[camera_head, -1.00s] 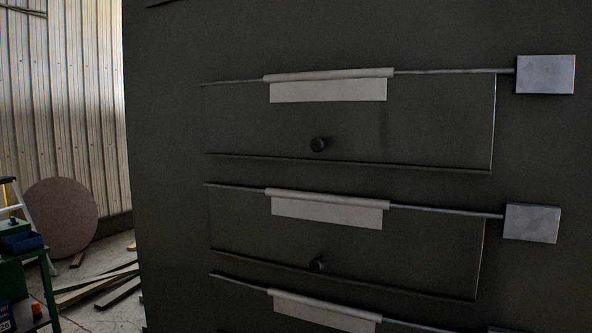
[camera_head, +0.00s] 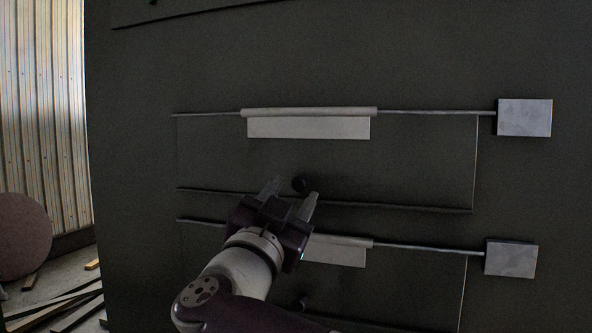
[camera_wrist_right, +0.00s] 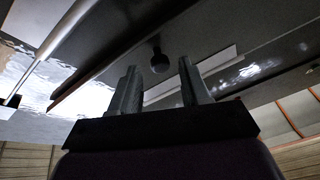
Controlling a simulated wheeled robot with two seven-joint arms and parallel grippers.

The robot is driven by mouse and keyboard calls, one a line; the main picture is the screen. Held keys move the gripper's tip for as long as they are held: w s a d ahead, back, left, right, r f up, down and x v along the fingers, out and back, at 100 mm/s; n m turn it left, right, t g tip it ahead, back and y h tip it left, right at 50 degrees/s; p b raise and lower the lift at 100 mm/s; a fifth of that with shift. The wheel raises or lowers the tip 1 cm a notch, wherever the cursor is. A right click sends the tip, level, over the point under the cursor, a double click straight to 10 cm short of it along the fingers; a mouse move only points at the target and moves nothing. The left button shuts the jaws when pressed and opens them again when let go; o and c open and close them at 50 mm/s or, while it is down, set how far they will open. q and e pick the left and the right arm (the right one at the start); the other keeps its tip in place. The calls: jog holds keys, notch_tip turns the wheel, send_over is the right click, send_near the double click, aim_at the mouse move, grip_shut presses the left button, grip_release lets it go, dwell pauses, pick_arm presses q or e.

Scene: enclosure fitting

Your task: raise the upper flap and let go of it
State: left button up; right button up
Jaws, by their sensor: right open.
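The flap (camera_head: 400,165) nearest my right gripper is a dark panel, hanging flat against the dark enclosure wall. A rod with a pale hinge plate (camera_head: 308,127) runs along its top, and a black round knob (camera_head: 299,184) sits near its lower edge. My right gripper (camera_head: 293,192) is open and empty, its fingertips just in front of and below the knob. In the right wrist view the knob (camera_wrist_right: 158,62) shows between and beyond the two fingers (camera_wrist_right: 160,78), apart from them. My left gripper is not in view.
A grey block (camera_head: 524,118) ends the rod at the right. A similar flap (camera_head: 420,275) lies below, partly behind my arm, with its own knob (camera_head: 299,303) and block (camera_head: 511,258). Another panel edge shows at the top left. Planks (camera_head: 60,310) lie on the floor.

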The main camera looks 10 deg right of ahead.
aim_at(302, 157)
jog(key=shift+p+x, duration=0.3)
jog(key=shift+x, duration=0.85)
jog(key=shift+w+d+r, duration=0.1)
jog(key=shift+d, duration=0.05)
